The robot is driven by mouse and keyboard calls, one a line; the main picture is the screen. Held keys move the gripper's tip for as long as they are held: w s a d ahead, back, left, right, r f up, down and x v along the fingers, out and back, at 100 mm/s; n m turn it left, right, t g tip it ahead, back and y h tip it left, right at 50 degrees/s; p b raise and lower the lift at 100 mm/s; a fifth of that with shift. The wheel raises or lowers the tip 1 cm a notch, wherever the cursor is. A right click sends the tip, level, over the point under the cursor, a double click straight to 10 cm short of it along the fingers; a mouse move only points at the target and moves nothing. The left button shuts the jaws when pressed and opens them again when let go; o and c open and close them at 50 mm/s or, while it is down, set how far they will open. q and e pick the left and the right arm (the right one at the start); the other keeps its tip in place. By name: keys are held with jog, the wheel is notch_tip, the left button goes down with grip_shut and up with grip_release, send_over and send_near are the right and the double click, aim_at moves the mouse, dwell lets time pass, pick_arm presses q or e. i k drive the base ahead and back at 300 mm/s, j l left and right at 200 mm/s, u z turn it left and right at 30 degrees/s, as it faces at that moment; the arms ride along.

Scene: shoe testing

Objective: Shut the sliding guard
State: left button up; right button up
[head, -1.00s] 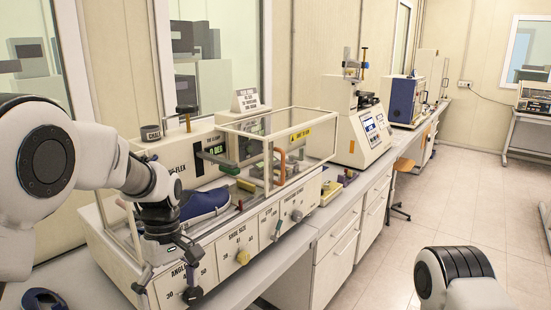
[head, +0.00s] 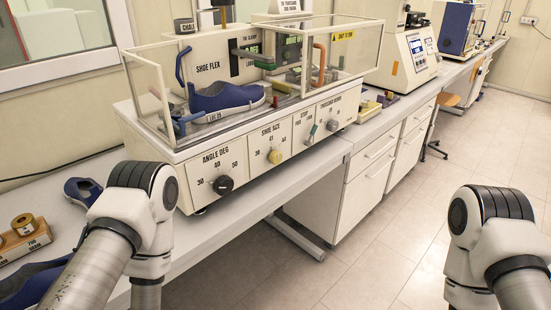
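The sliding guard (head: 344,55) is a clear panel in a pale frame on the shoe flex machine (head: 262,150). It stands over the right part of the bed, with an orange handle (head: 320,62) near its front left post. The front left of the bed is uncovered. A blue shoe (head: 225,99) lies there, between the guard and a clear end panel (head: 148,92) at the left. My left arm comes in at the lower left and my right arm at the lower right. Both grippers are outside the view.
Dials and knobs, including a black knob (head: 223,185), stick out of the machine's front. Another blue shoe (head: 84,192) and a wooden block (head: 24,241) lie on the bench at left. Other machines stand farther right. The floor (head: 385,215) is open.

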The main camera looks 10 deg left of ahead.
aim_at(308, 26)
jog(key=i+l+u, duration=0.25)
jog(key=i+l, duration=0.15)
jog(key=l, duration=0.25)
jog(key=i+l+u, duration=0.1)
jog(key=l, duration=0.25)
jog(key=i+l+u, duration=0.1)
jog(key=i+l, duration=0.2)
jog(key=i+l+u, duration=0.15)
jog(key=l, duration=0.3)
jog(key=i+l+u, duration=0.1)
jog(key=l, duration=0.25)
jog(key=i, duration=0.05)
